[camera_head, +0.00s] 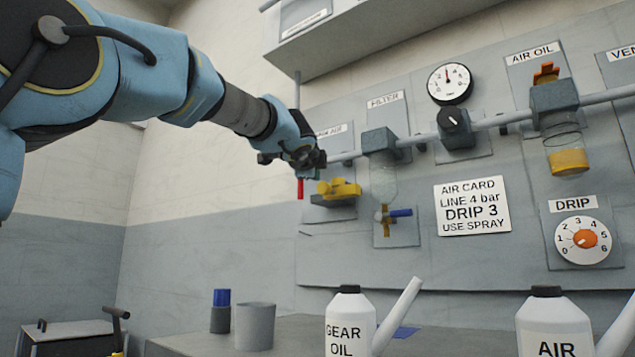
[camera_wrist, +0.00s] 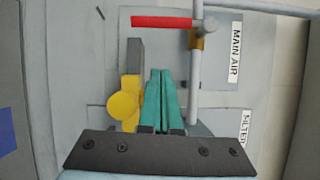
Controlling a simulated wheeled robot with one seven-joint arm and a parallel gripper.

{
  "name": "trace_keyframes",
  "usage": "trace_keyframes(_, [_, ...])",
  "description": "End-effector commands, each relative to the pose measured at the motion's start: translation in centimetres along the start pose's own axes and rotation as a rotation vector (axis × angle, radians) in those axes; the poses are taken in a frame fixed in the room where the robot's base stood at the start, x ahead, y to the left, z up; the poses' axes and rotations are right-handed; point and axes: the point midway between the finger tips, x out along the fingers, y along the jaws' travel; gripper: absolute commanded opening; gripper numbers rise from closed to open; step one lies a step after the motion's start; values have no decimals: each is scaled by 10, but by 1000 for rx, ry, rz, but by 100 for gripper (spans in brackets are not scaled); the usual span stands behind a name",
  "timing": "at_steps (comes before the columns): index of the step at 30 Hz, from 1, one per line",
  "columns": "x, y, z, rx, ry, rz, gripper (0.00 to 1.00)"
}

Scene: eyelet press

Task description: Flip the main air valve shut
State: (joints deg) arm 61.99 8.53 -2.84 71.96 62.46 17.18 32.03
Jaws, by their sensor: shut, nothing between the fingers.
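The main air valve's red lever (camera_head: 300,188) hangs down below my gripper in the head view. In the wrist view the red lever (camera_wrist: 162,21) extends left from a brass valve body (camera_wrist: 197,40) on the grey pipe (camera_wrist: 194,90), at right angles to the pipe. My gripper (camera_head: 318,160) is beside the valve and hides its body in the head view. In the wrist view the teal fingers of my gripper (camera_wrist: 161,72) are together and empty, apart from the lever. The MAIN AIR label (camera_wrist: 235,52) is clear there, partly hidden in the head view.
A yellow fitting (camera_head: 340,189) sits on the panel close to my fingers; it also shows in the wrist view (camera_wrist: 122,106). The filter (camera_head: 380,141) and a blue-handled drain (camera_head: 399,212) are to the right. Bottles, including gear oil (camera_head: 350,318), stand on the bench below.

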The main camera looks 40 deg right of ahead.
Motion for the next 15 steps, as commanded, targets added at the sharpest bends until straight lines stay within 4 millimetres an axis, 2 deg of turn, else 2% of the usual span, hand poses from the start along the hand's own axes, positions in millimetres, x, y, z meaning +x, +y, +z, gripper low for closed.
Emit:
trace_keyframes(6, [-35,-1,0,0,0,-2,0])
trace_keyframes(10, [-46,-1,0,0,0,-1,0])
trace_keyframes(15, [-50,-1,0,1,0,1,0])
